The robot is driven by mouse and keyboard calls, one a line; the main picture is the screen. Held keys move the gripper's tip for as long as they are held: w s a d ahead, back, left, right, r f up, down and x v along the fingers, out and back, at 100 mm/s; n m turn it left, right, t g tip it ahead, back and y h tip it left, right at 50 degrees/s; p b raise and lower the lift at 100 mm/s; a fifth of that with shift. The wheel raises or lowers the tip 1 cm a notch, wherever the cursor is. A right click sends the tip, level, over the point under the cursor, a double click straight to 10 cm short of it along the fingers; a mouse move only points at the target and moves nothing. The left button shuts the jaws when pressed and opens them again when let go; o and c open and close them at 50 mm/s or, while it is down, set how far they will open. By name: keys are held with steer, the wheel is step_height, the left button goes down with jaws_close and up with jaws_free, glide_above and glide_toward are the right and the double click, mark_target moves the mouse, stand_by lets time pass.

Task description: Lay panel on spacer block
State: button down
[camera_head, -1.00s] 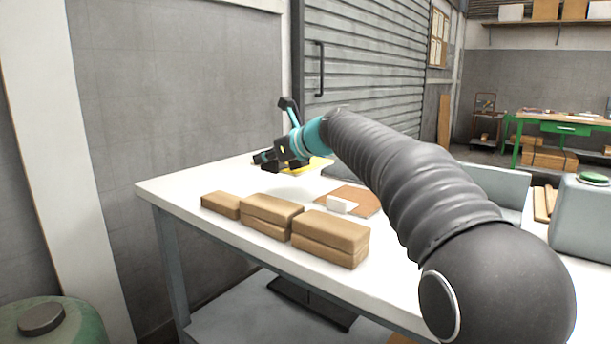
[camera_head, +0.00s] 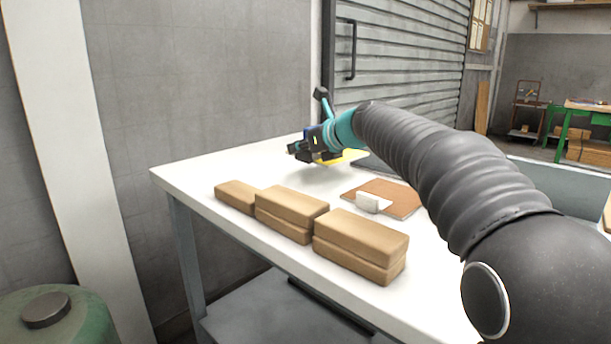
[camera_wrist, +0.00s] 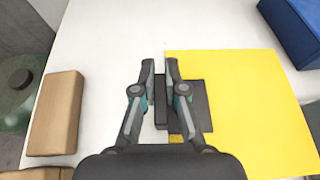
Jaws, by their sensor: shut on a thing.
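The panel, a flat yellow sheet (camera_wrist: 250,120) with a dark plate and upright dark bar at its left edge, lies under my gripper in the wrist view. My gripper (camera_wrist: 160,68) is shut on the dark bar of the panel. In the head view my gripper (camera_head: 303,152) is over the table's far part, with a strip of the yellow panel (camera_head: 352,156) beside it. A soft shadow lies on the table below. Several tan blocks line the near edge: a single low block (camera_head: 237,196) and two stacked pairs. Which is the spacer block I cannot tell.
The white table (camera_head: 190,178) has bare room between the blocks and my gripper. A brown board (camera_head: 404,200) with a small white piece (camera_head: 370,202) lies right of it. A blue box (camera_wrist: 294,28) stands beyond the panel. A green drum (camera_head: 60,320) stands left.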

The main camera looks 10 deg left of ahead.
mark_target(300, 182)
steer(key=shift+f+b, duration=0.55)
steer(key=shift+f, duration=2.1)
steer(key=shift+f, duration=0.1)
steer(key=c, duration=1.2)
jaws_free()
steer(key=shift+f, duration=0.1)
